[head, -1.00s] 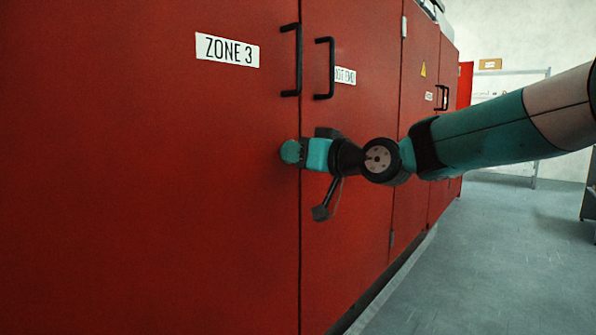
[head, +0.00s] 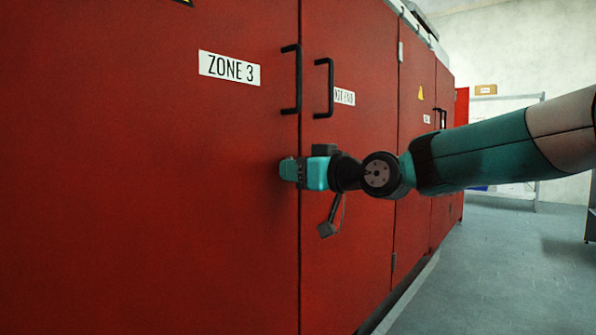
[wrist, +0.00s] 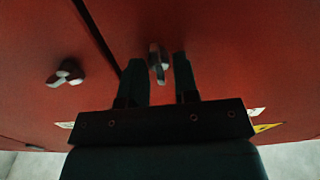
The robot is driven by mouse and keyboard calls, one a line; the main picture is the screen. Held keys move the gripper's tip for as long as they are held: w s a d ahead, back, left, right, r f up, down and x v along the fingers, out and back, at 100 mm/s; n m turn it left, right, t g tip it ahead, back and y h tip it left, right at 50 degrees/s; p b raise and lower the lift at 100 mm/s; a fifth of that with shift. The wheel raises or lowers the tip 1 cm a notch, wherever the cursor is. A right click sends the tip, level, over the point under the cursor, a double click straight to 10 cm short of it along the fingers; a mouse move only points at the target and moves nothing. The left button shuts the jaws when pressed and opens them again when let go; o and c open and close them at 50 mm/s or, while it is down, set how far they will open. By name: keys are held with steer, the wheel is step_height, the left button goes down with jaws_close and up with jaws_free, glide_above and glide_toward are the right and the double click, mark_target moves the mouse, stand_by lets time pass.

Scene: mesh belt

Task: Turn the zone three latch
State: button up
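The zone three door is the red left door in the head view, with a white "ZONE 3" label (head: 229,68) and a black bar handle (head: 292,79). Its latch (wrist: 158,63) shows in the wrist view as a small grey piece on the red door. My gripper (wrist: 160,72) is open, with one dark finger on each side of the latch in that picture. I cannot tell whether either finger touches it. In the head view my gripper (head: 287,169) is at the door, below the handle, and the latch is hidden there.
A second latch (wrist: 68,73) sits across the door seam in the wrist view. The neighbouring door has its own black handle (head: 324,88). The red cabinet row runs away to the right, with open grey floor (head: 500,265) beside it.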

steer(key=b+v, duration=0.1)
steer(key=v, duration=1.6)
steer(key=shift+s, duration=0.2)
steer(key=shift+d, duration=0.15)
steer(key=s+a+f+m+g+h, duration=0.15)
steer(key=s+f+g+h, duration=0.4)
steer(key=s+f, duration=0.75)
steer(key=s+d+f+m+g+h, duration=0.1)
steer(key=s+d+f+g+h, duration=0.15)
steer(key=s+f, duration=0.3)
steer(key=s+d+f+m+g+h, duration=0.1)
steer(key=s+d+f+g+h, duration=0.1)
steer(key=s+f+g, duration=0.3)
step_height(320, 180, up, 29)
steer(key=s+t+p, duration=0.1)
steer(key=t+p, duration=0.1)
steer(key=p, duration=2.6)
steer(key=shift+s+d+r+p, duration=0.15)
steer(key=shift+s+d+p, duration=0.15)
steer(key=shift+d+p, duration=0.05)
